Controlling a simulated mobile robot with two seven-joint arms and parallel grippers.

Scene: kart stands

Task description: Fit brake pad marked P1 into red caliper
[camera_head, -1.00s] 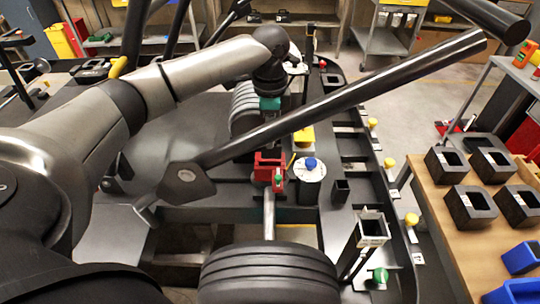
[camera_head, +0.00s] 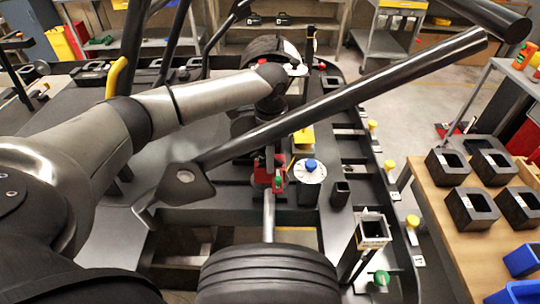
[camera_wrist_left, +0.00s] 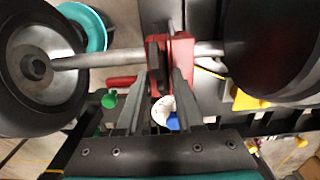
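The red caliper (camera_head: 287,174) sits on the silver axle bar in the middle of the head view. It also shows at the upper centre of the left wrist view (camera_wrist_left: 181,62). My left gripper (camera_head: 263,170) is pointing down at the caliper. In the wrist view its two fingers (camera_wrist_left: 160,76) close around a dark, flat block (camera_wrist_left: 154,58), which looks like the brake pad. The block stands against the left side of the caliper; I cannot tell how deep it sits. No P1 mark is readable. My right gripper is not in view.
A black tyre (camera_head: 268,276) lies in front, and a thick black tube (camera_head: 350,95) crosses over the area. A white disc with a blue knob (camera_head: 311,165) stands just right of the caliper. Black square blocks (camera_head: 470,207) lie on the wooden bench at right.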

